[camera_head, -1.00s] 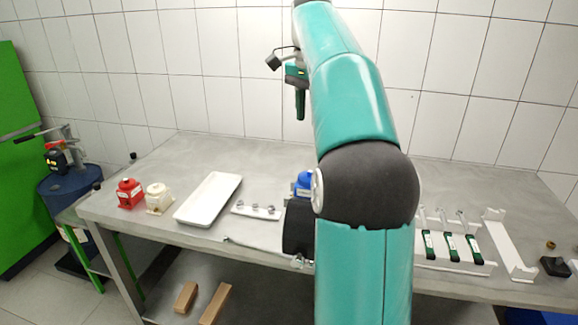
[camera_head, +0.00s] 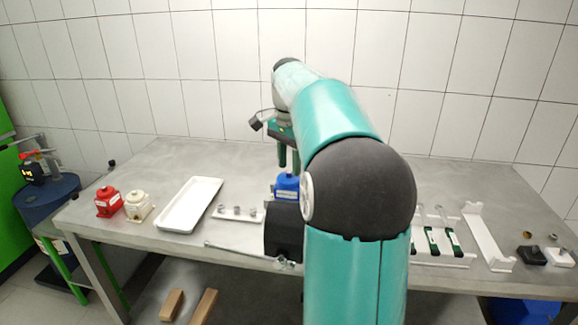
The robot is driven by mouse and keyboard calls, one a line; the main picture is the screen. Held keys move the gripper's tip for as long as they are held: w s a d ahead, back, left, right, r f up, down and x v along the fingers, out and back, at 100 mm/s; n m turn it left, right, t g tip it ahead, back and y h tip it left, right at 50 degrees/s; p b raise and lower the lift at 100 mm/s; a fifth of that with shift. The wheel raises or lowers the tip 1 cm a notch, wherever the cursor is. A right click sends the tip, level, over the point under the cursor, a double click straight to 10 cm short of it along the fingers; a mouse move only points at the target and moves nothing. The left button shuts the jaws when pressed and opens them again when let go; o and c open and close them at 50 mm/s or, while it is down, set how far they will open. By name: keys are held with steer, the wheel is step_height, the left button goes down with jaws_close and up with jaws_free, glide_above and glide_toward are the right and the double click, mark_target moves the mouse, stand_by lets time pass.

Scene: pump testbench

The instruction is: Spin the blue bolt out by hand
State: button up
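A blue pump (camera_head: 287,185) stands on the grey table, left of my arm's dark elbow, which partly covers it. The blue bolt itself cannot be made out at this size. My gripper (camera_head: 288,158) points down just above the blue pump, its fingers dark green. The fingers look a little apart, but their tips are small and I cannot tell whether they touch the pump or hold anything.
A white tray (camera_head: 190,204), a red pump (camera_head: 109,202) and a cream pump (camera_head: 138,206) stand at the left. A white holder with small parts (camera_head: 238,214) lies near the blue pump. Green-handled tools (camera_head: 433,240) and a white bracket (camera_head: 487,237) are at the right.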

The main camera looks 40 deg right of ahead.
steer(key=shift+f, duration=0.75)
steer(key=shift+a, duration=0.1)
jaws_close()
